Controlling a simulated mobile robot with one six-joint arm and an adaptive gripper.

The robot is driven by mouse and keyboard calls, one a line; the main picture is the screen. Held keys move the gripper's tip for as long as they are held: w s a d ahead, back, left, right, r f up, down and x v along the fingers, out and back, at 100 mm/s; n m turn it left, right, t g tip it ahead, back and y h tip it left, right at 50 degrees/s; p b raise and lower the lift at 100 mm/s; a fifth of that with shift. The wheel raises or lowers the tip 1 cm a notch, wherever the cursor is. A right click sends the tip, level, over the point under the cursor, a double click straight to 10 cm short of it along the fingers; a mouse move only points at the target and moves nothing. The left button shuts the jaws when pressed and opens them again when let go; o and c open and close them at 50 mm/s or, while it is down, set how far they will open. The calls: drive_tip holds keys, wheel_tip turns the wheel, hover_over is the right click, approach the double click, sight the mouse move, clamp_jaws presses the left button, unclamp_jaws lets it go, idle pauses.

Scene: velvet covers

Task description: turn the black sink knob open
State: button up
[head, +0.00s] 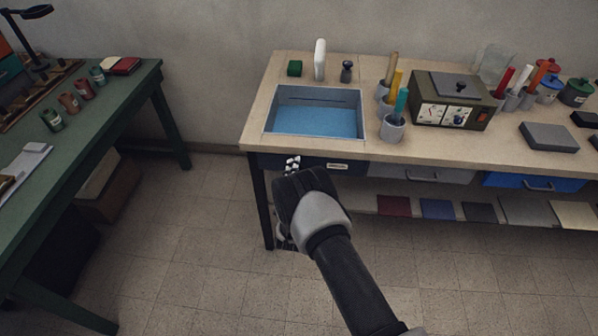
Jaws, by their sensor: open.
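The black sink knob (347,71) stands upright on the pale worktop behind the sink, just right of the white faucet (320,60). The sink basin (315,120) is rectangular with a blue interior. My gripper (288,200) is open and empty in front of the bench's front edge, near the drawer below the sink. It is well apart from the knob, with the basin between them. One fingertip shows near the bench edge and another part shows lower down. The space between the fingers is partly hidden by the gripper body.
Cups with coloured handles (392,128) stand right of the basin, beside a dark green box with dials (452,100). A green table (95,120) stands at left. The floor between is clear.

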drive_tip(key=s, duration=1.2)
drive_tip(key=shift+a, duration=0.2)
drive_tip(key=w+d+r+n+g+y, duration=0.1)
drive_tip(key=w+r+g, duration=0.2)
drive_tip(key=r, duration=0.6)
drive_tip(key=w+d+r+n+g+y, duration=0.15)
drive_tip(key=w+r, duration=0.25)
drive_tip(key=r, duration=0.6)
drive_tip(key=s+d+r+n+g, duration=0.4)
drive_tip(key=s+d+r, duration=0.1)
drive_tip(key=s+r, duration=0.5)
drive_tip(key=s+d+r+n+g, duration=0.1)
drive_tip(key=s+d, duration=0.3)
drive_tip(key=s, duration=0.5)
drive_tip(key=s+d+r+n+g+h, duration=0.1)
drive_tip(key=s+d, duration=0.3)
drive_tip(key=s, duration=0.6)
drive_tip(key=s+d+r+n+g+h, duration=0.1)
drive_tip(key=s+d+r+n+g, duration=0.2)
drive_tip(key=s, duration=0.7)
drive_tip(key=shift+s+d, duration=0.15)
drive_tip(key=shift+d, duration=0.5)
